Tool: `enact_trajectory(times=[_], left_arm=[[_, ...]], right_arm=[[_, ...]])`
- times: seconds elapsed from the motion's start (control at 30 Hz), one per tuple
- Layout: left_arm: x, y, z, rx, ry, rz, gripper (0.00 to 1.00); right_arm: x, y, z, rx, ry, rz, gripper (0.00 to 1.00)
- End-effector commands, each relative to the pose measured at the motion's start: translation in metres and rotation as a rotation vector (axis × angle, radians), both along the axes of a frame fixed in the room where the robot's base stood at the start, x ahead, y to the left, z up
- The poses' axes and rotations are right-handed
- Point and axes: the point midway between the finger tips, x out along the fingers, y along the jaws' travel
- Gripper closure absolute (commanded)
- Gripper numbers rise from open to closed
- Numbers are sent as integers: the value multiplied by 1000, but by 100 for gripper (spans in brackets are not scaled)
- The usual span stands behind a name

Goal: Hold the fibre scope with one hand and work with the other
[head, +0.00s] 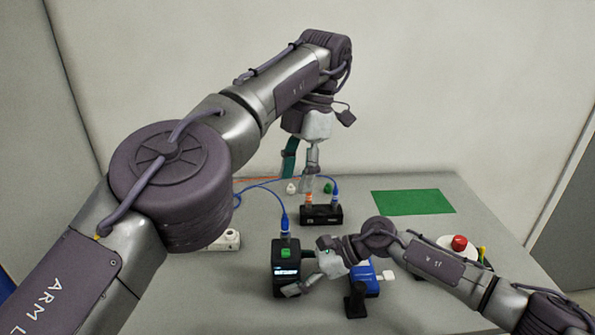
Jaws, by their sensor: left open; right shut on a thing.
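The fibre scope appears to be the black handheld device (285,262) with a green button and a small lit screen. It is upright at the front middle. My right gripper (298,272) is shut on it from the right side. A blue plug (284,224) with a blue cable enters its top. My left gripper (310,179) is open, pointing down above a black box (322,217). An orange-and-white plug (308,199) stands in that box just below the fingers; I cannot tell whether they touch it. A blue plug (335,192) stands at the box's right end.
A white cap (291,188) and a green cap (328,188) lie behind the box. A green mat (412,202) is back right. A red button (459,243), blue box (363,277), black stand (355,302) and white socket strip (228,240) surround the arms.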

Motion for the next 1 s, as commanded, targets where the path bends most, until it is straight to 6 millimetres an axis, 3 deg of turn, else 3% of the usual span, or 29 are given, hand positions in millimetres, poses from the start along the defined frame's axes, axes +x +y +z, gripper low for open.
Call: enact_trajectory(times=[0.47, 0.5, 0.63, 1.0], left_arm=[[0, -1, 2, -2, -2, -1, 51], [0, -1, 2, -2, -2, -1, 51], [0, -1, 2, -2, -2, -1, 51], [0, -1, 2, -2, -2, -1, 51]], right_arm=[[0, 0, 0, -1, 0, 0, 49], [0, 0, 0, -1, 0, 0, 23], [0, 0, 0, -1, 0, 0, 1], [0, -2, 1, 0, 0, -1, 0]])
